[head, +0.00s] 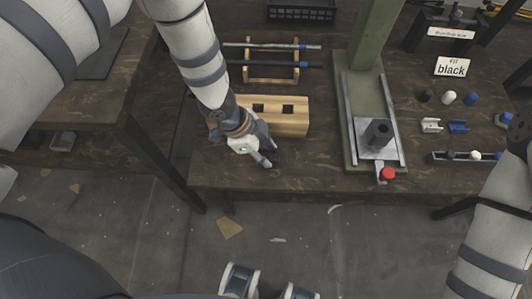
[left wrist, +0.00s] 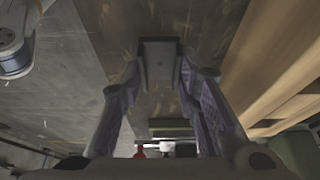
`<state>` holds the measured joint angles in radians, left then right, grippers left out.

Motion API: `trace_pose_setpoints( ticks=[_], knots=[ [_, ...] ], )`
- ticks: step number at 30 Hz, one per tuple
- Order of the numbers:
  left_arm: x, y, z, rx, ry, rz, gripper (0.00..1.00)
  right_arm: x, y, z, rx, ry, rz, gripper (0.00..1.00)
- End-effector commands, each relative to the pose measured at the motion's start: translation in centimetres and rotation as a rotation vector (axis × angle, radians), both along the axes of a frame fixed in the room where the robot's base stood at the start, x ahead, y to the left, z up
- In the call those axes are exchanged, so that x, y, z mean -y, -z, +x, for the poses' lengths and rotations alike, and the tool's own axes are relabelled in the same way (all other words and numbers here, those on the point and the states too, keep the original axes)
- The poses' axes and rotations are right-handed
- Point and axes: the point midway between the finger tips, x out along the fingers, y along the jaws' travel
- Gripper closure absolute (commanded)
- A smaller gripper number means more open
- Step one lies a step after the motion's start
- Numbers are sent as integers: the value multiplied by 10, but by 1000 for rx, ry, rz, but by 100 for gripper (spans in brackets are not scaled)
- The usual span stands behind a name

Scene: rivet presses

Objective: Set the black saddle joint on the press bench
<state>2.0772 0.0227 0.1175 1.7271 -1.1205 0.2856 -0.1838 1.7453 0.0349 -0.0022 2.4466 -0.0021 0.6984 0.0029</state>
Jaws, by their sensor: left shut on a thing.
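My left gripper (head: 266,158) is over the front of the bench, just in front of the wooden block. In the left wrist view its two fingers (left wrist: 160,85) are closed on a small dark block, which I take to be the black saddle joint (left wrist: 159,62). In the head view the fingers hide the joint. The press bench (head: 320,172) has a dark brown top. A sign reading "black" (head: 452,68) stands at its back right. My right arm enters from the right, but its fingers are not visible.
A wooden block (head: 292,125) with two square holes lies close behind my left gripper. A press with a dark cylinder (head: 378,133) and red knob (head: 388,174) stands right of it. White (head: 431,125) and blue (head: 458,126) saddle pieces lie farther right. A tube rack (head: 270,72) is behind.

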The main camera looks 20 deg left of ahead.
Motion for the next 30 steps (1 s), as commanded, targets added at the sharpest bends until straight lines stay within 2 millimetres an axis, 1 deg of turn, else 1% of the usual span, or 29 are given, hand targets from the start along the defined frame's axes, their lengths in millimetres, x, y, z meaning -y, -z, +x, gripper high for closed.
trace_pose_setpoints(
  ticks=[1, 3, 8, 13, 14, 15, 16, 25, 28, 30],
  knots=[
    [1, 14, -3, -8, 2, 0, 90, 0, 3, -3, -9, 0, 0, 60],
    [1, 21, -3, -4, 2, -1, 90, 0, 4, -4, -12, -1, 0, 60],
    [1, 19, -1, -1, 2, -1, 90, 0, 3, -3, -9, -1, 0, 60],
    [2, 24, -2, -3, 2, -1, 90, 0, 6, -5, -16, -1, 0, 60],
    [1, 23, -1, -2, 2, -2, 64, 0, 5, -4, -15, -1, 0, 60],
    [2, 22, -1, -1, 2, -1, 55, 0, 5, -4, -14, -1, 0, 60],
    [2, 22, -1, -1, 2, -1, 50, 0, 5, -4, -14, -1, 0, 60],
    [2, 20, -1, -1, 2, -1, 50, 0, 4, -3, -11, -1, 0, 60],
    [-1, 10, 0, 2, 1, -2, 50, 0, 1, -1, -3, -1, 0, 60],
    [-6, -3, -1, 4, 1, -1, 50, 0, -2, 1, 5, -1, 0, 60]
  ],
)
